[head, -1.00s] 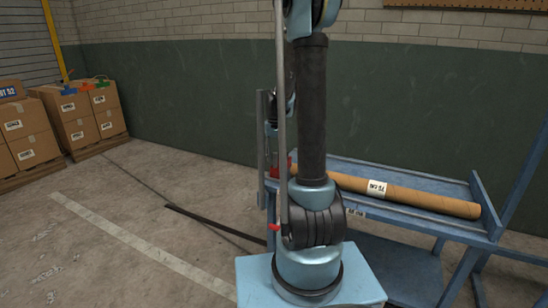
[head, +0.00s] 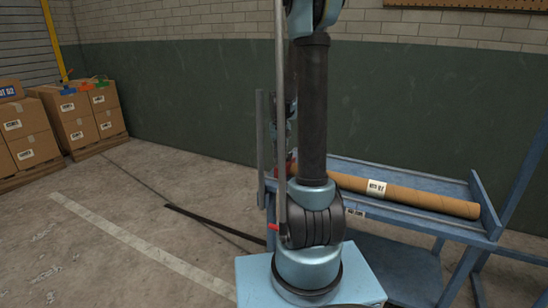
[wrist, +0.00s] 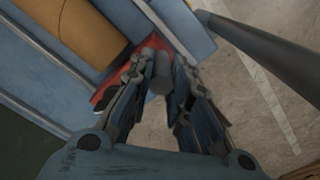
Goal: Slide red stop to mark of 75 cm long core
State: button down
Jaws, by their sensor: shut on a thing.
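The red stop (wrist: 128,72) shows in the wrist view at the edge of the blue rack. My gripper (wrist: 161,75) is shut on a dark grey knob or pin that stands up beside the red stop. In the head view the stop and my gripper are mostly hidden behind my arm; a bit of red (head: 291,170) shows there. The long brown core (head: 420,198) lies in the blue rack tray (head: 400,174) with a white label (head: 377,188) around it. The core's end (wrist: 88,30) is close to the stop in the wrist view. No mark is readable.
A small label (head: 355,212) sits on the rack's front edge. Cardboard boxes (head: 75,115) stand on pallets at the far left. A dark strip (head: 215,224) lies on the floor. The concrete floor (head: 150,205) to the left is mostly clear.

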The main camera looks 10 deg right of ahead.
jog(key=s+d, duration=0.2)
jog(key=shift+d, duration=0.4)
jog(key=c, duration=1.5)
grip_release()
jog(key=shift+r, duration=0.1)
notch_tip(320, 180, up, 12)
jog(key=shift+w+f, duration=0.1)
jog(key=shift+f, duration=0.05)
